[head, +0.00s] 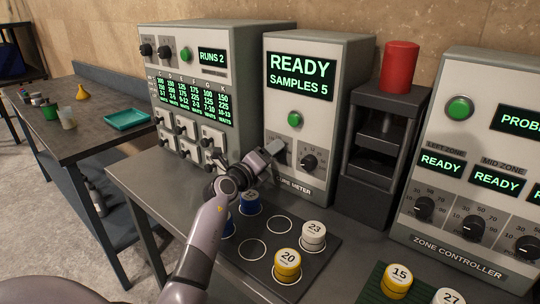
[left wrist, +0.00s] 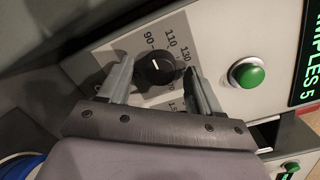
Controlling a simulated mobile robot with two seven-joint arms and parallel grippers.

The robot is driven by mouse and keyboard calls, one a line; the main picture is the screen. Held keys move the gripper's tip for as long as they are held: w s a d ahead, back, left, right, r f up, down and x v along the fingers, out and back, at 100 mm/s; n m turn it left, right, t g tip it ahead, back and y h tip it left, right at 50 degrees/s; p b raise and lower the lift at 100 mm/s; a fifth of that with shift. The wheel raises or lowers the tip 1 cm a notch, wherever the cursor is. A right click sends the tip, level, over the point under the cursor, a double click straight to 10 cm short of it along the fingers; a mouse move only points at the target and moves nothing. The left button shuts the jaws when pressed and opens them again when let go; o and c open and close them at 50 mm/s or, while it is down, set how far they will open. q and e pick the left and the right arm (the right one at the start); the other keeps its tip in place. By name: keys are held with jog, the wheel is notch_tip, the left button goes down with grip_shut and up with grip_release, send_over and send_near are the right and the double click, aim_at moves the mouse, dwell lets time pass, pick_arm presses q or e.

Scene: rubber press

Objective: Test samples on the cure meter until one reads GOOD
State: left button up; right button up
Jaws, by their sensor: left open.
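The cure meter (head: 316,107) stands at the centre of the bench, its screen reading READY, SAMPLES 5. Its green button (head: 295,119) also shows in the left wrist view (left wrist: 247,73). My left gripper (head: 270,152) is at the meter's lower front panel. In the left wrist view its open fingers lie either side of a black dial knob (left wrist: 157,67) marked 90, 110, 130; contact cannot be told. Samples on the dark mat (head: 330,250) include yellow 20 (head: 287,265), white 23 (head: 313,235) and blue ones (head: 249,203), partly hidden by my arm. My right gripper is not in view.
A zone controller (head: 462,238) stands at the right, a press with a red cylinder (head: 400,67) beside the meter. A panel reading RUNS 2 (head: 212,56) is at left. Samples 15 (head: 397,279) and 27 (head: 448,297) sit at front right. Several mat circles are empty.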

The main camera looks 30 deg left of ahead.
pick_arm(q)
jog(key=shift+w, duration=0.15)
jog(key=c, duration=1)
jog(key=shift+c, duration=0.2)
